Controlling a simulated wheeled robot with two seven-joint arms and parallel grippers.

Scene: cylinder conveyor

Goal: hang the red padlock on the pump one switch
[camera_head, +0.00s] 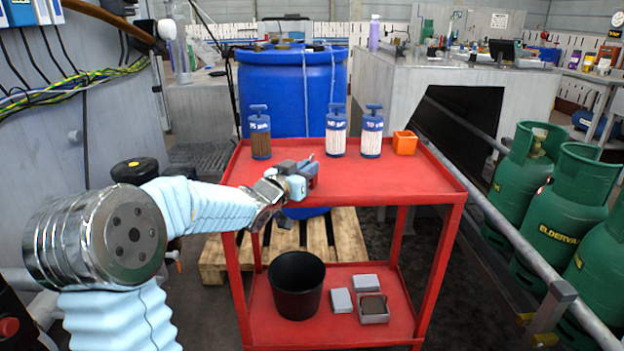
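My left gripper (308,172) reaches in from the left over the front left part of the red cart's top shelf (400,183). My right gripper is not in view.
Three blue-capped cylinders (260,135) and an orange box (404,143) stand along the cart's back edge. A black bucket (297,285) and grey boxes (373,308) sit on its lower shelf. A blue drum (285,85) stands behind; green gas bottles (565,215) stand right, beyond a rail.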

